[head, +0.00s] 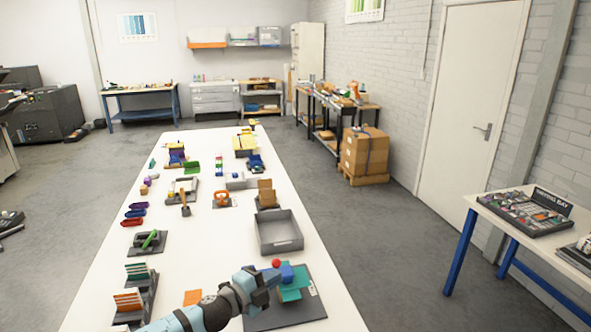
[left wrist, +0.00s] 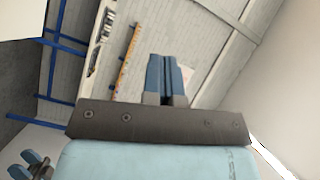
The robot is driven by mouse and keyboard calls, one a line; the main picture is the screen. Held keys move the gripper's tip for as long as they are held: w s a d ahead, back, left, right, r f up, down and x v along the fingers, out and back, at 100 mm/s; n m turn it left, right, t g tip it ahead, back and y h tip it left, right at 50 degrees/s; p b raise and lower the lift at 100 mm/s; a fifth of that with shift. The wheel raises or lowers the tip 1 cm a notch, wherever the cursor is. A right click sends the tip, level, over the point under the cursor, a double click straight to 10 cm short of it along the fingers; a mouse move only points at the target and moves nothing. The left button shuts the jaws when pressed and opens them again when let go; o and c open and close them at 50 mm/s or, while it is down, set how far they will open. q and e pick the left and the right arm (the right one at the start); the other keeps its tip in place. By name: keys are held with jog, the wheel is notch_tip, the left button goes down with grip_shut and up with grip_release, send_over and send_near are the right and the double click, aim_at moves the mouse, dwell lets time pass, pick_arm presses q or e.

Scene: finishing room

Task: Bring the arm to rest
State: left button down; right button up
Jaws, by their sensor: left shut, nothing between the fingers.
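My left gripper (head: 270,278) is over the near end of the long white table (head: 215,285), its arm coming in from the bottom left. In the left wrist view its two blue fingers (left wrist: 168,80) are together with nothing between them. In the head view it is close to a blue block (head: 287,272) and a small red ball (head: 276,263), which are above a teal piece (head: 292,292) on a dark mat (head: 290,316). I cannot tell whether it touches them. My right gripper does not show in the head view.
An empty grey tray (head: 279,233) stands just beyond the mat. Racks of boards (head: 128,299) and an orange square (head: 192,297) are to the left. A side table (head: 540,230) stands at the right, with clear floor between. A blue and dark thing (left wrist: 36,163) in the left wrist view is unclear.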

pick_arm(q)
jog(key=s+f+n+t+y, duration=0.1)
jog(key=s+f+n+y, duration=0.3)
jog(key=s+f+n, duration=0.85)
jog(key=s+a+f+n+g+y, duration=0.1)
jog(key=s+a+f+n, duration=0.1)
jog(key=s, duration=0.5)
jog(key=s+a+f+n+y, duration=0.2)
jog(key=s+a+f+n, duration=0.1)
jog(key=s+a, duration=0.3)
jog(key=s+a+f+n+g+y, duration=0.1)
jog(key=s+a+f+n+y, duration=0.1)
jog(key=s, duration=0.7)
jog(key=a+f+n, duration=0.1)
jog(key=a+f, duration=0.1)
jog(key=shift+s+a+g, duration=0.3)
jog(key=shift+s, duration=0.1)
